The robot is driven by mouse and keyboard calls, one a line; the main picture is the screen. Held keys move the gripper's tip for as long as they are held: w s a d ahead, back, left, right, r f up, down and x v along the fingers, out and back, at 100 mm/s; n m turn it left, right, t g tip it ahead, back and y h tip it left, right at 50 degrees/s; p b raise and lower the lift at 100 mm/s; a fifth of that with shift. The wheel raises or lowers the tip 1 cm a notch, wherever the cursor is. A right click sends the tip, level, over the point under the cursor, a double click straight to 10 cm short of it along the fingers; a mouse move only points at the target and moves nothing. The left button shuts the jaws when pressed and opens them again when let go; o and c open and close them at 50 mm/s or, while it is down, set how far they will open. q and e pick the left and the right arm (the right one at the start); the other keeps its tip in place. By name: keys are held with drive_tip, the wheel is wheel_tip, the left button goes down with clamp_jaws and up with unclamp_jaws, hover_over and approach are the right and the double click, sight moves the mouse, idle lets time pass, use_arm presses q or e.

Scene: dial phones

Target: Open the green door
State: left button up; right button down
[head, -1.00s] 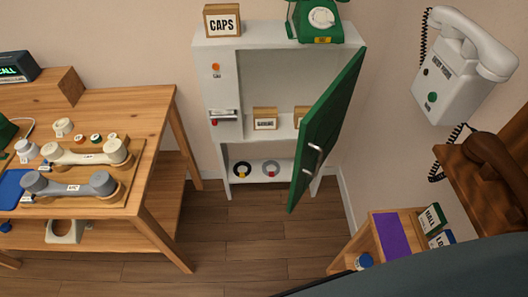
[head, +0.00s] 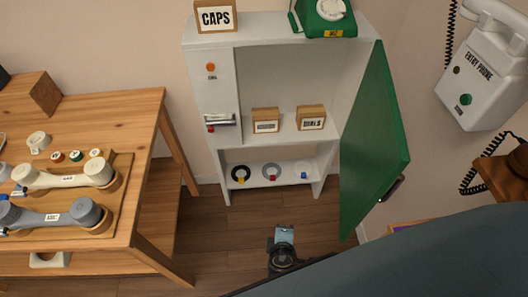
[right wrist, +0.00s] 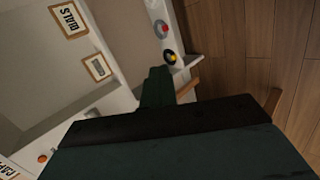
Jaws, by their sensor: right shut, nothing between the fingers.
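The green door (head: 372,140) of the white cabinet (head: 214,150) stands wide open, swung out to the right on the cabinet's right side. Its handle (head: 392,188) shows at the outer edge, with nothing touching it. My right gripper (head: 284,236) is low in front of the cabinet, left of the door and apart from it. It is shut and empty; its fingers (right wrist: 157,82) also show in the right wrist view, in front of the cabinet's shelves. My left gripper is out of view.
The cabinet holds two labelled boxes (head: 265,121) (head: 311,118) and several rings (head: 272,171). A wooden table (head: 130,215) with handsets stands left. A white wall phone (head: 482,80) hangs right. Floor shows between table and door.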

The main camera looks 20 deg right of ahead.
drive_tip(key=w+a+r+t+h+b, duration=0.15)
drive_tip(key=w+r+t, duration=0.25)
drive_tip(key=r, duration=0.7)
drive_tip(key=w+a+r+t+h, duration=0.2)
drive_tip(key=w+a+r+t, duration=0.15)
drive_tip(key=r, duration=0.65)
drive_tip(key=x, duration=1)
drive_tip(key=shift+d+p, duration=0.35)
drive_tip(key=shift+s, duration=0.25)
